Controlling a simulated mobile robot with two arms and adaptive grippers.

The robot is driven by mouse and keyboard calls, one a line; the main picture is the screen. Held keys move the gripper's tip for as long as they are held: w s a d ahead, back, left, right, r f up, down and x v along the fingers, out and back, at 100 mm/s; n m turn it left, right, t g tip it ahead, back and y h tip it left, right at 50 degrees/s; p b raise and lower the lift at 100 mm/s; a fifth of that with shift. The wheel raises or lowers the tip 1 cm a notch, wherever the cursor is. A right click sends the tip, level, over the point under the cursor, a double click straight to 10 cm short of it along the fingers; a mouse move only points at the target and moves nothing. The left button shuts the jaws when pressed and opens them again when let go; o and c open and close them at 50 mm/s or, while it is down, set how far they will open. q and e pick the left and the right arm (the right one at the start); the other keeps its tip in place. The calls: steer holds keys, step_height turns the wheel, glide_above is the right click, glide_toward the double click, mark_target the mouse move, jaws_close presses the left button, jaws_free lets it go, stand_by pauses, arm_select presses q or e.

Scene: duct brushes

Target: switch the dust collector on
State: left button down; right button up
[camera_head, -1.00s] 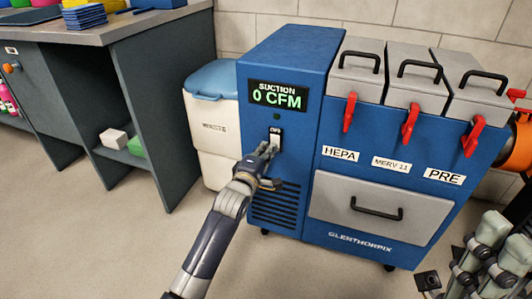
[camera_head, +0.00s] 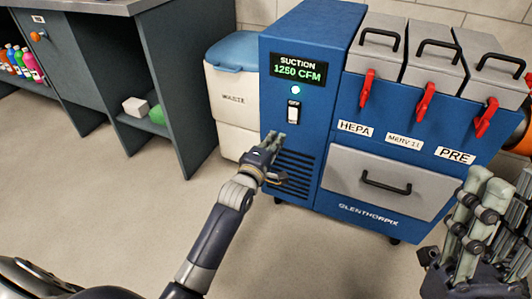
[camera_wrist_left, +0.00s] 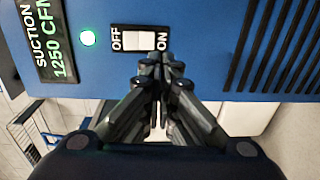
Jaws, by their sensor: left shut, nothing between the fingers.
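The blue dust collector (camera_head: 285,50) stands on the floor against the wall. Its display (camera_head: 298,68) reads SUCTION 1250 CFM in green, and the round lamp (camera_head: 295,90) below it is lit. The white rocker switch (camera_head: 292,112) is under the lamp; it also shows in the left wrist view (camera_wrist_left: 139,38), between the labels OFF and ON. My left gripper (camera_head: 274,140) is shut and empty, just below the switch in the head view. In the left wrist view its fingertips (camera_wrist_left: 160,58) are close to the ON end; contact cannot be told. My right gripper (camera_head: 492,190) is at the right edge, its fingers apart.
A white waste bin (camera_head: 230,100) with a blue lid stands left of the collector. Three filter boxes with red latches (camera_head: 425,102) and a drawer (camera_head: 385,185) are on its right part. A dark workbench (camera_head: 170,85) is further left. The floor in front is clear.

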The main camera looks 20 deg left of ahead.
arm_select(q)
steer(key=s+p, duration=0.1)
steer(key=s, duration=0.5)
steer(key=shift+f+p, duration=0.4)
arm_select(e)
steer(key=w+a+f+g+h, duration=0.1)
steer(key=w+f+g+h, duration=0.1)
steer(key=w+f+g, duration=0.3)
steer(key=shift+w+a, duration=0.2)
steer(key=shift+w, duration=1.25)
arm_select(q)
steer(key=shift+s+a, duration=0.1)
arm_select(e)
steer(key=shift+f, duration=0.1)
